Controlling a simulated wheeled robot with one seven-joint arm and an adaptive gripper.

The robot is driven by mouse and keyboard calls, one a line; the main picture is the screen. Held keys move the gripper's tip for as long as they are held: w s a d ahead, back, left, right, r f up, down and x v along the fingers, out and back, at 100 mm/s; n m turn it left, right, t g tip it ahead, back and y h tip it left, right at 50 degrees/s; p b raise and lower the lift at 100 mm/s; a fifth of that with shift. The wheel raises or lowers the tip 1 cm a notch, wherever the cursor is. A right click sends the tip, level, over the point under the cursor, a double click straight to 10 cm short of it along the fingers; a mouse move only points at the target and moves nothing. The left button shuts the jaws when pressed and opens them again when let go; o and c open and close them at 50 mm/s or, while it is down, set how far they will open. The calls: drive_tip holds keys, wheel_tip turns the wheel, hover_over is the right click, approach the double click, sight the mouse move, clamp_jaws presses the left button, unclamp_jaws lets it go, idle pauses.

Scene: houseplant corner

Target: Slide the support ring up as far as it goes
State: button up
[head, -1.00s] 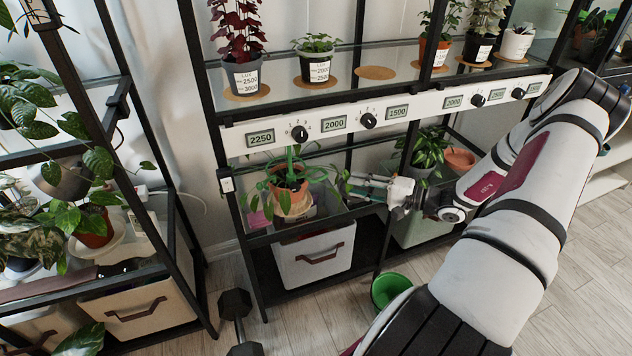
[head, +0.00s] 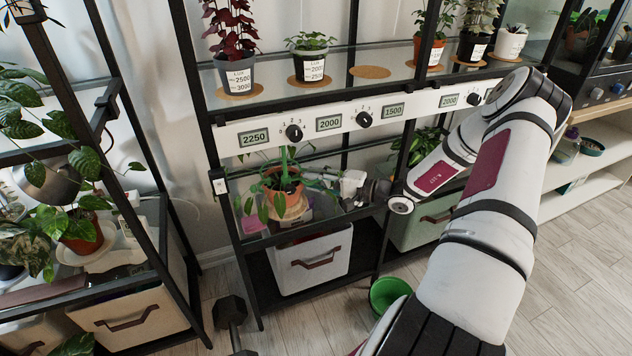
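A plant with drooping green leaves stands in a terracotta pot (head: 284,190) on the lower glass shelf of the middle rack. A green upright support (head: 285,160) rises from the pot. I cannot make out the support ring among the leaves. My gripper (head: 336,184) is at shelf height just right of the pot, among the plant's right-hand leaves. Its fingers are small and partly hidden by leaves. I cannot tell whether they are open or shut, or whether they touch the ring.
A white control panel (head: 330,123) with knobs and displays crosses the rack above the plant. A black rack post (head: 402,160) stands right of my gripper. A white bin (head: 312,262) sits below the shelf. A green pot (head: 388,292) and a dumbbell (head: 230,312) are on the floor.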

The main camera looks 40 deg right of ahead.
clamp_jaws()
wheel_tip(320, 180, up, 11)
drive_tip(key=p, duration=0.6)
drive_tip(key=shift+f, duration=0.15)
unclamp_jaws()
drive_tip(key=shift+s, duration=0.1)
